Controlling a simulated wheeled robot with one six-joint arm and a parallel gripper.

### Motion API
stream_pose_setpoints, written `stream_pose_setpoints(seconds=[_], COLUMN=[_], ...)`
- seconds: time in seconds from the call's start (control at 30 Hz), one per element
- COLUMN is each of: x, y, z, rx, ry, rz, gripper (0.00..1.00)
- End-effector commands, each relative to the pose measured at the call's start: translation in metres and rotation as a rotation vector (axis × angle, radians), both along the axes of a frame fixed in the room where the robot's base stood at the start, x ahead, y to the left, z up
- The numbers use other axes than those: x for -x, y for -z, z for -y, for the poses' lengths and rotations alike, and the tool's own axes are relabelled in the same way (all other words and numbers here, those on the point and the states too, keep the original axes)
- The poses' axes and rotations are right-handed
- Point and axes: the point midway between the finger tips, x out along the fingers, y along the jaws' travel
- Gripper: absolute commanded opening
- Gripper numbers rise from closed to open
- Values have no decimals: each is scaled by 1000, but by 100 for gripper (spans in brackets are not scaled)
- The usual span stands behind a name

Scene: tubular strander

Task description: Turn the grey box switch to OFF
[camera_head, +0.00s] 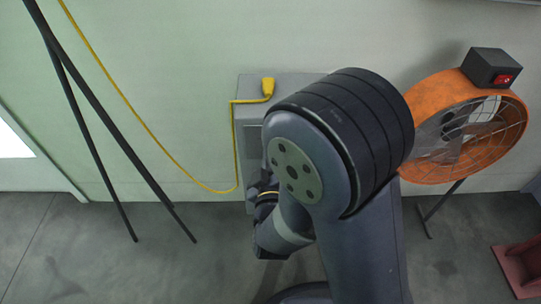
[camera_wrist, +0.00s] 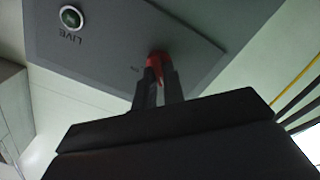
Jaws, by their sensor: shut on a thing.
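The grey box (camera_head: 250,113) hangs on the wall, partly hidden behind my arm in the head view. In the wrist view the grey box (camera_wrist: 110,45) fills the top, with a green round lamp marked "LIVE" at its upper left. A red switch handle (camera_wrist: 157,60) stands out from its face. My gripper (camera_wrist: 160,80) is shut on the red handle, with a dark finger on each side. Most of the handle and any marks around it are hidden, so its position cannot be told. In the head view my fingers are hidden near the box.
A yellow cable (camera_head: 150,132) runs down the wall to a yellow plug (camera_head: 267,87) on the box top. An orange fan (camera_head: 440,165) with a red switch stands at right. Dark poles (camera_head: 110,130) lean at left. A red object (camera_head: 521,266) lies lower right.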

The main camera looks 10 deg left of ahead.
Motion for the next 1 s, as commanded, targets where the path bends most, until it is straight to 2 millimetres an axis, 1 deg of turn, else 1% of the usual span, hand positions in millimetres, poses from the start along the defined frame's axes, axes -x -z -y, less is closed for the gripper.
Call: stream_pose_setpoints(seconds=[0.37,0.4,0.63,0.87,1.0], x=[0,0,0,0,7], y=[0,0,0,0,0], z=[-1,-1,0,0,1], rx=[6,5,5,4,5], ry=[-1,-1,-1,-1,-2], rz=[3,3,2,2,0], gripper=[0,12,31,32,32])
